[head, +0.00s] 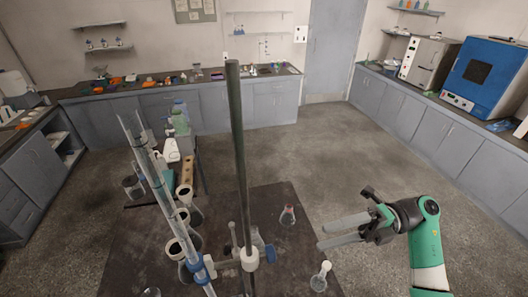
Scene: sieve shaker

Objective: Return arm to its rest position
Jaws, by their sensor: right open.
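My right arm (430,240), green, white and black, comes in from the lower right. Its gripper (323,236) points left, with two grey fingers apart and nothing between them. It is over the right edge of the dark table. My left arm and gripper are not in view. No sieve shaker can be made out in this view.
A tall dark rod (238,150) and clear glass tubes (160,180) rise at the left. Open floor (340,160) lies behind the gripper.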

